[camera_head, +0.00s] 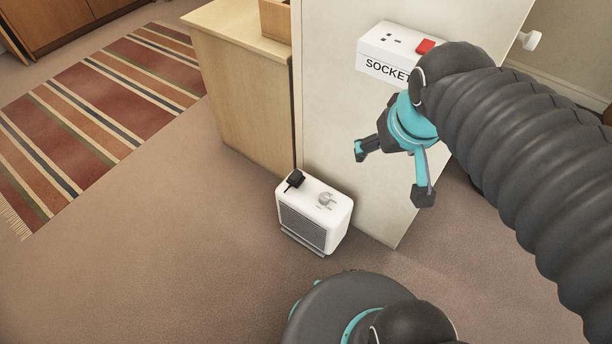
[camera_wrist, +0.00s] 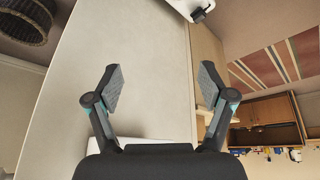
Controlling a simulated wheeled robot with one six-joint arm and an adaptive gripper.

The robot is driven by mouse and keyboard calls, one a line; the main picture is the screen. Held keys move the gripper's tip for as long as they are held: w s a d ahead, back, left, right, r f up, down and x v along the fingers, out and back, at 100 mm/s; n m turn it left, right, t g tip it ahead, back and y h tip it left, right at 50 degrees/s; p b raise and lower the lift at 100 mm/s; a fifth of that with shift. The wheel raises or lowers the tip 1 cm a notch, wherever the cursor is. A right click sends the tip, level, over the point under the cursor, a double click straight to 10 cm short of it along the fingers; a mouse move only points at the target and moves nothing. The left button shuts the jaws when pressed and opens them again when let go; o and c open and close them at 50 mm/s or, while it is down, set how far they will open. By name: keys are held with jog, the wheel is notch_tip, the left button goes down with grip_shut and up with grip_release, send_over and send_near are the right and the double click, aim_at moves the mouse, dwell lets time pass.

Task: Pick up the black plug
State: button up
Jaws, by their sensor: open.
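The black plug (camera_head: 294,179) lies on top of a small white heater (camera_head: 333,211) on the floor, near its left end. In the wrist view a dark piece that looks like the plug (camera_wrist: 200,14) shows at the top edge on the white heater (camera_wrist: 181,4), mostly cut off. My gripper (camera_head: 392,173) is open and empty, above and to the right of the heater, in front of the pale upright panel. Its two spread fingers also show in the wrist view (camera_wrist: 161,85), with nothing between them.
A white box labelled SOCKET (camera_head: 378,63) with a red switch stands out from the pale panel (camera_head: 335,120), close above my gripper. A wooden cabinet (camera_head: 240,95) stands behind the heater. A striped rug (camera_head: 105,100) lies left. The carpet left of the heater is clear.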

jog(key=w+a+f+n+g+b, duration=0.1)
jog(key=w+a+f+n+g, duration=0.25)
jog(key=w, duration=0.65)
jog(key=n+b, duration=0.3)
jog(key=n, duration=0.3)
send_over(296, 175)
jog(key=shift+g+h, duration=0.25)
jog(key=shift+h, duration=0.15)
jog(key=f, duration=3)
jog(key=shift+s+a+f, duration=0.1)
jog(key=shift+a+f, duration=0.05)
jog(key=shift+a, duration=0.25)
jog(key=shift+d+f, duration=0.25)
jog(key=shift+f, duration=1.3)
jog(key=shift+d+f, duration=0.2)
jog(key=shift+f, duration=1.3)
jog(key=shift+c, duration=0.2)
jog(key=c, duration=1.2)
